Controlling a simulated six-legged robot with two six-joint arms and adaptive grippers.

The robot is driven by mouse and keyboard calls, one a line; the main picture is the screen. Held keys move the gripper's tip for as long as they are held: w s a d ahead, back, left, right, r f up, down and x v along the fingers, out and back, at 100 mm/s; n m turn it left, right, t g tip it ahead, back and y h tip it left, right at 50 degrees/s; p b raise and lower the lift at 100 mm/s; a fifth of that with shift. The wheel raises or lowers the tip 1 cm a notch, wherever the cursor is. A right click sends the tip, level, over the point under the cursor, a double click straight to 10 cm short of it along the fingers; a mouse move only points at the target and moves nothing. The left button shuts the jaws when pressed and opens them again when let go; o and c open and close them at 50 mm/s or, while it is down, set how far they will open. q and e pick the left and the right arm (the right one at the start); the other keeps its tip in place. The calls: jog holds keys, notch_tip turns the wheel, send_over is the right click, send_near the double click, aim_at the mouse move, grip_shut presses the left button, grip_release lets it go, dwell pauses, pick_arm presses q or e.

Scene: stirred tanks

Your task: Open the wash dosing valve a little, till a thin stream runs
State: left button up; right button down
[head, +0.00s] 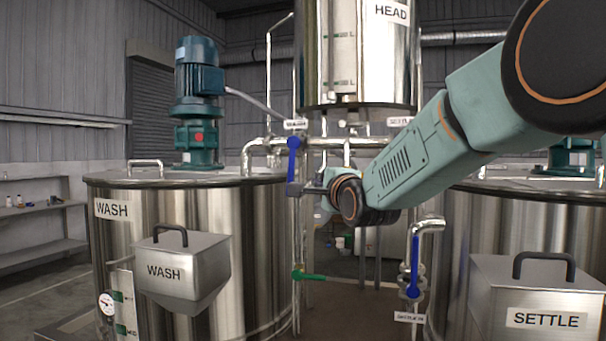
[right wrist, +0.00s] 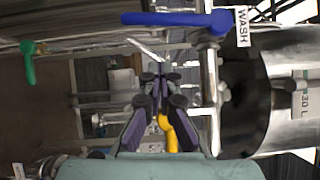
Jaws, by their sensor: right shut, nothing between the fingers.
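The wash dosing valve's blue lever (head: 293,158) hangs down under a small tag (head: 296,124), too small to read in the head view. In the right wrist view the blue lever (right wrist: 175,18) lies across the top, by a WASH label (right wrist: 242,27). My right gripper (head: 298,189) is at the lower end of the lever in the head view. In the right wrist view its fingers (right wrist: 160,72) are shut and empty, with a visible gap to the lever. Whether a fingertip touches the lever cannot be told. I see no clear stream. My left gripper is out of view.
The HEAD tank (head: 357,50) hangs above. The WASH tank (head: 200,220) stands left, the SETTLE tank (head: 460,230) right. A green lever (head: 311,277) and another blue lever (head: 414,266) sit lower on the pipes. A yellow part (right wrist: 168,134) shows behind my fingers.

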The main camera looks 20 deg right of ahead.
jog(key=w+a+m+t+h+b, duration=0.2)
jog(key=w+a+m+t+b, duration=0.1)
jog(key=w+a+m+b, duration=0.3)
jog(key=shift+w+a+r+m+b, duration=0.15)
jog(key=shift+w+a+m+b, duration=0.2)
jog(key=shift+a+b, duration=0.85)
jog(key=shift+w+d, duration=0.1)
jog(key=shift+d, duration=0.05)
dwell(0.5)
jog(key=shift+d+b, duration=0.1)
jog(key=shift+b, duration=0.2)
